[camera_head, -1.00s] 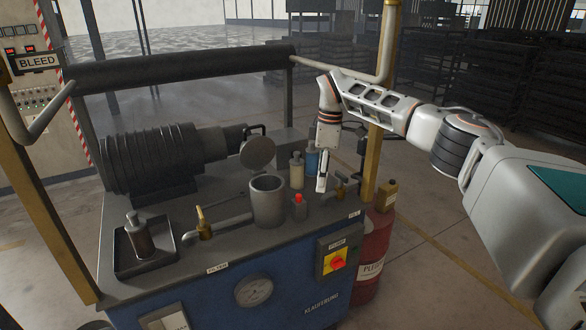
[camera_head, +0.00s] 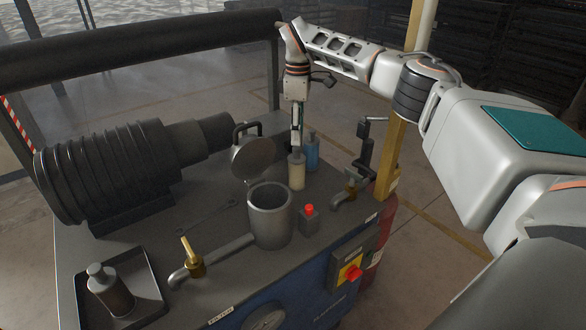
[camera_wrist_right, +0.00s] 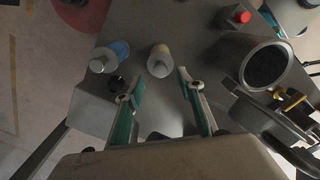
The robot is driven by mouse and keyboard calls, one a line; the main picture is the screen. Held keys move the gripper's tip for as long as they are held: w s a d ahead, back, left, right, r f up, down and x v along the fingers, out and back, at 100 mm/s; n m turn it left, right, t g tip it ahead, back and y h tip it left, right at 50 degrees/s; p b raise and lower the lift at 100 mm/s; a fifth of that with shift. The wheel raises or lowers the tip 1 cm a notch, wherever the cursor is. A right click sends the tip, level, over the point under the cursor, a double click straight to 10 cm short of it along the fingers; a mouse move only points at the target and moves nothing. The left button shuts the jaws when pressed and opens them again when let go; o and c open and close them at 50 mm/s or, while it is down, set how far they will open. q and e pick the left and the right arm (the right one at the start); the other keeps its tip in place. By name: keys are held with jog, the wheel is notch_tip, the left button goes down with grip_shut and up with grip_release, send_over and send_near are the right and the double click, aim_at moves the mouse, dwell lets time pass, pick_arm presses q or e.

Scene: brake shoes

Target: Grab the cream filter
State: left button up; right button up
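The cream filter (camera_head: 297,173), a small bottle-like cylinder with a grey cap, stands upright on the grey bench top. It also shows in the right wrist view (camera_wrist_right: 160,65), just ahead of the gap between the fingertips. A blue filter (camera_head: 312,152) stands close beside it, to the right in the head view, and shows at left in the right wrist view (camera_wrist_right: 112,55). My right gripper (camera_head: 297,143) points down at the cream filter's top. Its fingers (camera_wrist_right: 158,88) are spread with nothing between them. My left gripper is not in view.
An open metal pot (camera_head: 270,220) with its lid (camera_head: 253,160) raised stands nearby. A red button box (camera_head: 309,217) and a valve (camera_head: 345,193) are to the right. A dark-bodied filter (camera_head: 109,291) sits in a tray (camera_head: 152,285). A ribbed motor (camera_head: 110,175) occupies the back left.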

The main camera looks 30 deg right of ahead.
aim_at(297, 147)
jog(key=shift+s+f, duration=0.15)
jog(key=shift+f, duration=0.7)
jog(key=shift+a+f+p, duration=0.1)
jog(key=shift+f+p, duration=0.45)
jog(key=shift+f, duration=1.65)
jog(key=shift+w, duration=0.2)
grip_shut()
